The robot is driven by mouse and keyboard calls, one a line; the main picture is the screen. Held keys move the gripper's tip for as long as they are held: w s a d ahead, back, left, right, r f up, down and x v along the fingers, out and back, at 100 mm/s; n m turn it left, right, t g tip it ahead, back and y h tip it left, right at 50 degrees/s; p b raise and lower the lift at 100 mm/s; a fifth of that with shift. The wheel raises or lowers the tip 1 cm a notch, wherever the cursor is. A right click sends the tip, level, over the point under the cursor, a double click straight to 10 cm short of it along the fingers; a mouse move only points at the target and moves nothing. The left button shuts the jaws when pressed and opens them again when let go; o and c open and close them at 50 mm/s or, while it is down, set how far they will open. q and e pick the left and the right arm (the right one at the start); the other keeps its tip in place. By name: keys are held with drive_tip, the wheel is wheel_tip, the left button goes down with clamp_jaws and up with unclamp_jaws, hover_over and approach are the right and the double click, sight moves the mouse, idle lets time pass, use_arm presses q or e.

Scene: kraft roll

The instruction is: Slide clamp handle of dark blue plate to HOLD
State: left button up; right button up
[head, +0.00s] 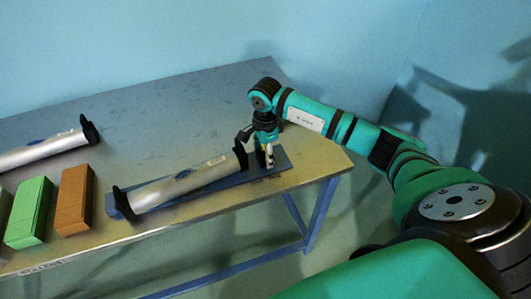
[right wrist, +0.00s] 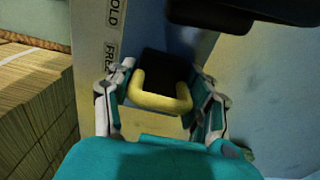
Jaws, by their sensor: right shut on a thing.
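The dark blue plate (head: 216,184) lies on the table with a silver roll (head: 185,186) along it, between black end brackets. The clamp handle, a yellow U-shaped grip (right wrist: 160,100) on a black block (right wrist: 165,68), shows in the right wrist view. It stands beside the partly hidden FREE label (right wrist: 109,62); the HOLD label (right wrist: 118,15) is farther up the strip. My right gripper (head: 265,161) is at the plate's right end, its fingers (right wrist: 160,106) shut on the yellow handle from both sides. In the head view the gripper hides the handle. My left gripper is not in view.
A second silver roll (head: 40,149) lies at the far left. A green box (head: 29,211) and an orange-brown box (head: 74,200) stand left of the plate. The table (head: 180,122) is clear behind the plate. Its right edge is close to the plate's right end.

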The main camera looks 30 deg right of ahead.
sight(246, 159)
drive_tip(key=shift+a, duration=0.15)
drive_tip(key=shift+w+a, duration=0.25)
drive_tip(key=shift+a, duration=0.65)
drive_tip(key=shift+w+a, duration=0.25)
drive_tip(key=shift+a, duration=0.75)
drive_tip(key=shift+w+a, duration=0.15)
drive_tip(key=shift+a, duration=0.25)
drive_tip(key=shift+a+b, duration=0.25)
drive_tip(key=shift+b, duration=0.05)
drive_tip(key=shift+a, duration=0.1)
drive_tip(key=shift+c, duration=0.2)
drive_tip(key=o, duration=1.3)
drive_tip(key=shift+w+a, duration=0.1)
drive_tip(key=shift+a, duration=0.05)
